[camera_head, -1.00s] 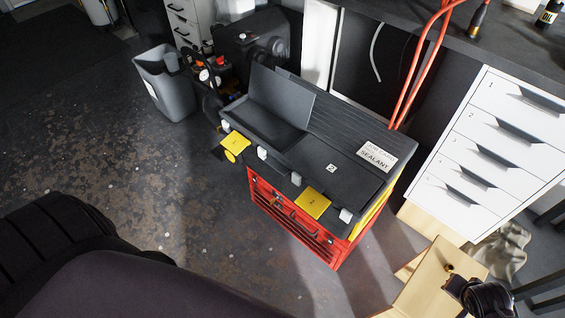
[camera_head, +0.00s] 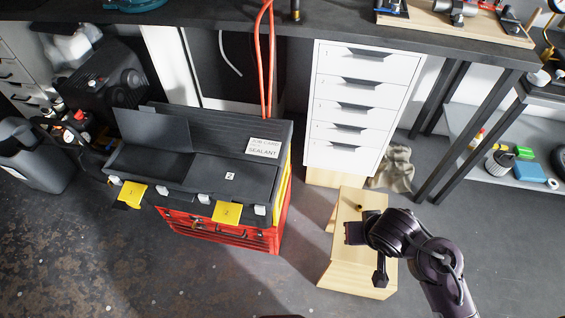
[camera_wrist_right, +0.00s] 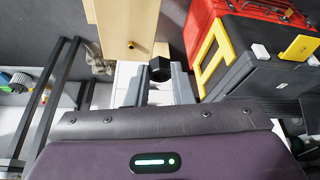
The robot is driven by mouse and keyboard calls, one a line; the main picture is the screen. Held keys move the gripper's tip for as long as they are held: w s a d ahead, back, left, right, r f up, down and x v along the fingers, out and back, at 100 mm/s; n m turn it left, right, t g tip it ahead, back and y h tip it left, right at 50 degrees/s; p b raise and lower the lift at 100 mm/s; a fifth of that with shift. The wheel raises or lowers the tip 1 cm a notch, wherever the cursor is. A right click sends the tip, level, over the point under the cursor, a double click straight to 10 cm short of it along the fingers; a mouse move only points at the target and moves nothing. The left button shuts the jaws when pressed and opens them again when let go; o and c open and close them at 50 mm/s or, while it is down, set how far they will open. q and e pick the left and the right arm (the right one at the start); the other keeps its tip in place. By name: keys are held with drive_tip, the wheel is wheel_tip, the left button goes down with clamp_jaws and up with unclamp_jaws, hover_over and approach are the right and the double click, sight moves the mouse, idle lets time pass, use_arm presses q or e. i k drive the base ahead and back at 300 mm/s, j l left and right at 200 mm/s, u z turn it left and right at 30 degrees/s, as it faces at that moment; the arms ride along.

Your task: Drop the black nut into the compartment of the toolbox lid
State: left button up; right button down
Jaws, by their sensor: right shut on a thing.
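My right gripper (camera_wrist_right: 160,80) is shut on the black nut (camera_wrist_right: 160,67), a dark hexagonal piece between its two fingertips in the wrist view. In the head view my right gripper (camera_head: 356,233) is over the wooden box, right of the toolbox; the nut cannot be made out there. The toolbox (camera_head: 230,235) has a red drawer body and a black lid (camera_head: 270,128). The lid's left compartment (camera_head: 140,163) is open, with its black flap (camera_head: 155,130) standing up. The right compartment cover (camera_head: 228,172) is closed. My left gripper is not in view.
The light wooden box (camera_head: 345,275) has a small brass piece (camera_head: 361,208) on top. A white drawer cabinet (camera_head: 358,105) stands behind it, with a crumpled cloth (camera_head: 395,167) beside it. Orange hoses (camera_head: 264,60) hang behind the lid. Yellow latches (camera_head: 226,212) line the toolbox front.

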sight(157, 164)
drive_tip(key=i+j, duration=0.1)
drive_tip(key=j, duration=0.45)
drive_tip(key=i+j, duration=0.1)
drive_tip(key=j, duration=0.4)
drive_tip(key=i+j, duration=0.15)
drive_tip(key=j, duration=0.4)
drive_tip(key=i+j, duration=0.1)
drive_tip(key=j, duration=0.4)
